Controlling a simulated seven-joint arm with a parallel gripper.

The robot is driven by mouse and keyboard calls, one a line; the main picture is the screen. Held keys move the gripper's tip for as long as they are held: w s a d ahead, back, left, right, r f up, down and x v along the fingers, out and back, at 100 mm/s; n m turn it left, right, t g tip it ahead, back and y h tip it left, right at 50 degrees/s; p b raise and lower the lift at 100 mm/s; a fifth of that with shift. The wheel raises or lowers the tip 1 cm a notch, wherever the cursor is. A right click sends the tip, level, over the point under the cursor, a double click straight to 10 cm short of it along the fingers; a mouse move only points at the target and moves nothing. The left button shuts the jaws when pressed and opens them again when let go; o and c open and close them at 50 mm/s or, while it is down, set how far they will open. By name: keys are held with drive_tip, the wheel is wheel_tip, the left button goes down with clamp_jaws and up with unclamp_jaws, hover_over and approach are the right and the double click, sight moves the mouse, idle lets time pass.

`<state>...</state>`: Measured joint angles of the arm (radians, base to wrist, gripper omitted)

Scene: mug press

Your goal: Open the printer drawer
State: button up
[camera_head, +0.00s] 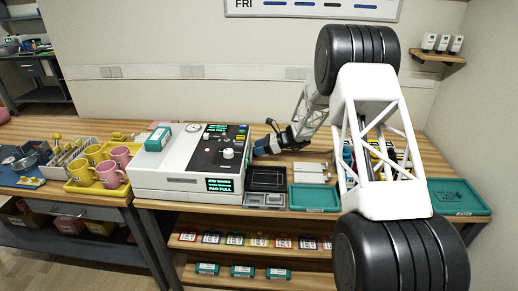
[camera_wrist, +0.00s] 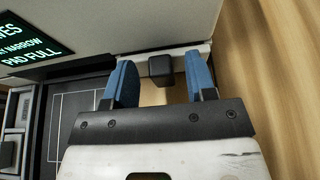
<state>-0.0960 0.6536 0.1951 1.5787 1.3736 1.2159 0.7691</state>
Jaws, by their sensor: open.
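The printer (camera_head: 170,178) is a white box-shaped machine with dark control panels and green-lit screens, left of my gripper (camera_head: 259,151) in the head view. In the wrist view a dark square knob (camera_wrist: 160,67) stands out from a pale strip (camera_wrist: 183,51) low on the machine's side, which looks like the drawer front. My gripper (camera_wrist: 159,66) is open there, one blue finger on each side of the knob, with visible gaps. I cannot tell how far the drawer is out. My arm hides part of the bench.
A dark tray (camera_head: 267,178) and a green tray (camera_head: 314,198) lie right of the printer. A yellow tray (camera_head: 97,190) with pink and yellow mugs stands to its left. Bare wooden bench (camera_wrist: 285,100) lies right of my gripper in the wrist view.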

drive_tip(key=shift+a, duration=0.15)
clamp_jaws()
drive_tip(key=d, duration=1.1)
unclamp_jaws()
idle(0.4)
drive_tip(key=shift+v, duration=3.9)
